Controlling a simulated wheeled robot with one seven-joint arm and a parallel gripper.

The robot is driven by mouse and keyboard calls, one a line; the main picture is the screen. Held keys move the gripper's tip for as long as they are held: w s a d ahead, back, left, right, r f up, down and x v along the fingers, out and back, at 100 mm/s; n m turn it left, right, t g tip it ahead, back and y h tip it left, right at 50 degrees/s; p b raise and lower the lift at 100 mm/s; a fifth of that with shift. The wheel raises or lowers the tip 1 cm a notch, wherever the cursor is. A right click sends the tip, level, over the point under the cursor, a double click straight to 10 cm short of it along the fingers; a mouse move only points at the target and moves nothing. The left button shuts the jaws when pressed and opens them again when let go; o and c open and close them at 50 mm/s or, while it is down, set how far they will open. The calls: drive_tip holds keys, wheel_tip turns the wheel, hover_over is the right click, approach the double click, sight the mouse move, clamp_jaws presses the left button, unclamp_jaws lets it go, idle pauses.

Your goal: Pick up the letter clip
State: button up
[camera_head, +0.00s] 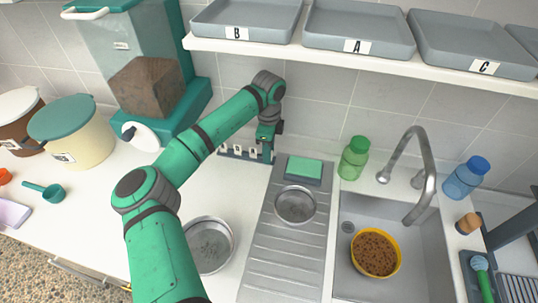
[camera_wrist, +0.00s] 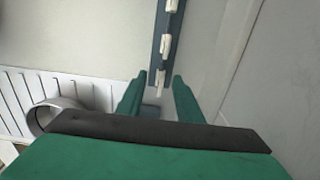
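The letter clips (camera_head: 238,151) are small pale pieces on a dark grey strip (camera_wrist: 165,22) at the foot of the tiled wall. Their letters are too small to read. My gripper (camera_head: 268,150) is at the right end of the strip, pointing down. In the wrist view the two green fingers (camera_wrist: 160,88) are apart, with a gap between them. The nearest white clip (camera_wrist: 159,80) shows in line with that gap, near the fingertips. I cannot tell whether the fingers touch it. More white clips show farther along the strip.
A green sponge (camera_head: 304,168) and a steel bowl (camera_head: 296,205) stand on the ribbed drainboard (camera_head: 287,257) to the right. Another steel bowl (camera_head: 208,246) is on the counter. A shelf (camera_head: 350,57) with lettered trays hangs above. The dispenser (camera_head: 150,85) stands left.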

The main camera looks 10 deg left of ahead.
drive_tip(key=shift+f, duration=0.3)
drive_tip(key=shift+c, duration=0.6)
clamp_jaws()
